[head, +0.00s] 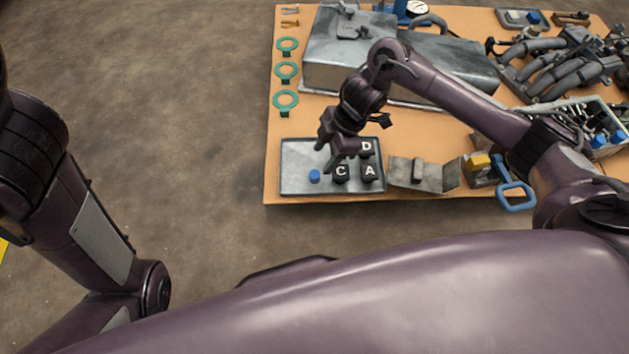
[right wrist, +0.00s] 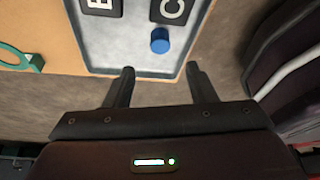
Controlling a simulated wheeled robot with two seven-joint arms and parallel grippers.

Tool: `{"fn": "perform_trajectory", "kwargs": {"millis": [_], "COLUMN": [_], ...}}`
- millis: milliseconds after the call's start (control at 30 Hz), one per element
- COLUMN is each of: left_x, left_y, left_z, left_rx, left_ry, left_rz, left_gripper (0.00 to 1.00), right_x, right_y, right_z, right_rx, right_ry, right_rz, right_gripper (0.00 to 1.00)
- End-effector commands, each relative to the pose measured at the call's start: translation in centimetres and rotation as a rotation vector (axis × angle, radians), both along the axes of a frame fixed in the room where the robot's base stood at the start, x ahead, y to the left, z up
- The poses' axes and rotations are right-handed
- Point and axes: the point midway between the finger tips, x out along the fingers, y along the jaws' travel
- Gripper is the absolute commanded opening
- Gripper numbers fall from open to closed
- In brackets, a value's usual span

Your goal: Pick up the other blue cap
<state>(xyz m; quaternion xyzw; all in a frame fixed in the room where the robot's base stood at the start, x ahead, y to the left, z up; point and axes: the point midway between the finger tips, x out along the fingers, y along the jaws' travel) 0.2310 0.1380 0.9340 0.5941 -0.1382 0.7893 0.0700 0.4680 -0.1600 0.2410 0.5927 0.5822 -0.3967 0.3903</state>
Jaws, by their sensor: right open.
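A small blue cap (head: 314,176) lies near the front left of a grey metal tray (head: 296,151). In the right wrist view the blue cap (right wrist: 160,40) stands on the tray beside a black block marked C (right wrist: 172,10), just beyond and between my fingertips. My right gripper (head: 328,156) is over the tray, open and empty; its fingers (right wrist: 160,74) also show in the wrist view, apart from the cap. More blue caps (head: 599,139) show in a grey bin (head: 572,113) at the right. My left arm is at the left edge, with its gripper out of view.
Black blocks marked C (head: 341,171), A (head: 370,171) and D (head: 366,147) stand close to the cap. A grey bracket (head: 431,178) lies right of the tray. A large metal housing (head: 345,68) stands behind. Green rings (head: 286,72) line the table's left side.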

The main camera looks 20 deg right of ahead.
Motion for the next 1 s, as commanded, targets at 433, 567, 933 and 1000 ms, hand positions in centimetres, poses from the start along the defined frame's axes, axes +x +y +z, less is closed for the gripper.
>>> {"fn": "perform_trajectory", "kwargs": {"millis": [433,567,933,1000], "left_x": [-0.6,-0.5,-0.5,-0.5], "left_y": [0.6,0.6,0.5,0.5], "left_z": [-3.2,-4.9,-5.2,-5.2], "left_rx": [-0.016,-0.016,-0.017,-0.017], "left_ry": [-0.012,-0.011,-0.01,-0.01], "left_rz": [0.009,0.009,0.009,0.009], "left_gripper": [0.45,0.45,0.45,0.45], "right_x": [-0.1,-0.1,0.0,0.0], "right_y": [1.0,1.6,2.0,2.0], "right_z": [-4.7,-6.4,-6.8,-6.8], "right_rx": [0.002,0.003,0.002,0.002], "right_ry": [0.0,0.0,0.0,0.0], "right_rz": [0.0,0.0,-0.001,-0.001], "right_gripper": [0.51,0.51,0.47,0.38]}}
